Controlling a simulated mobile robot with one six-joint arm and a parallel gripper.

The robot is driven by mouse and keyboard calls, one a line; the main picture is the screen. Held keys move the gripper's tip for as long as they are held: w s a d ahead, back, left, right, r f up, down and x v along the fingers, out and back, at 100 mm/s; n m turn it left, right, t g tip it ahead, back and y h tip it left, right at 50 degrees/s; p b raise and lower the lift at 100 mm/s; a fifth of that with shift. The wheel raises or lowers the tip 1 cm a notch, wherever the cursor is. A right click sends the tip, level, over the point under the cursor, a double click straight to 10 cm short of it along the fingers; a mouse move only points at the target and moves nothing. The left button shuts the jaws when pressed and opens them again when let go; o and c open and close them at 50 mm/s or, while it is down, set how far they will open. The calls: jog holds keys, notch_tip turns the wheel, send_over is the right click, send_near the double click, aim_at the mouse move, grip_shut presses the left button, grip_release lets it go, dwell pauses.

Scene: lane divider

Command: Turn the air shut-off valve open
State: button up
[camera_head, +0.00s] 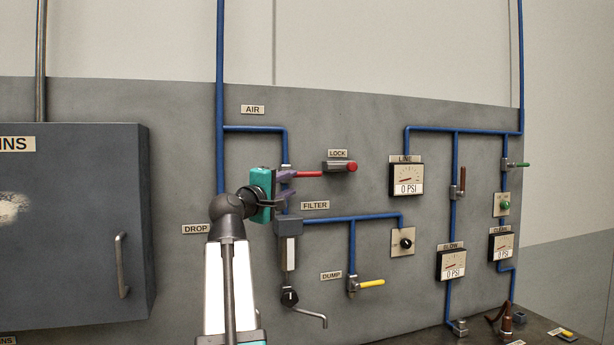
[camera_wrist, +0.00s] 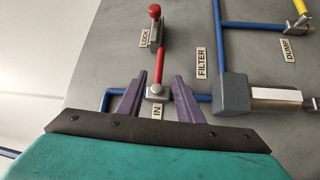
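The air shut-off valve has a red lever (camera_head: 309,174) that points right, level, across its blue pipe. In the wrist view the red lever (camera_wrist: 161,66) runs up from a silver valve body (camera_wrist: 157,92) to the lock. The lock (camera_head: 338,167) is a grey block with a red knob, at the lever's far end; it also shows in the wrist view (camera_wrist: 156,34). My gripper (camera_head: 290,184) is at the valve, with purple fingers spread. In the wrist view the gripper (camera_wrist: 159,77) has one finger on each side of the lever's base, apart from it. The fingers partly hide the valve in the head view.
The filter (camera_head: 288,226) sits just below my gripper. A yellow dump lever (camera_head: 371,283), a black knob (camera_head: 406,243) and gauges (camera_head: 406,179) are on the panel to the right. A dark cabinet (camera_head: 75,220) juts out at left.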

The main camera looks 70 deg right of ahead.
aim_at(309, 175)
jog(key=shift+d, duration=0.15)
jog(key=d+p, duration=0.1)
jog(key=d, duration=0.3)
jog(key=s+d+r+p, duration=0.1)
jog(key=d, duration=0.3)
jog(key=d+r+p, duration=0.1)
jog(key=d+p, duration=0.1)
jog(key=d, duration=0.2)
jog(key=shift+s, duration=0.25)
jog(key=shift+s+d, duration=0.1)
jog(key=shift+d, duration=0.6)
grip_shut()
jog(key=shift+a+f, duration=0.1)
jog(key=shift+a, duration=0.2)
jog(key=shift+d, duration=0.25)
jog(key=shift+s, duration=0.1)
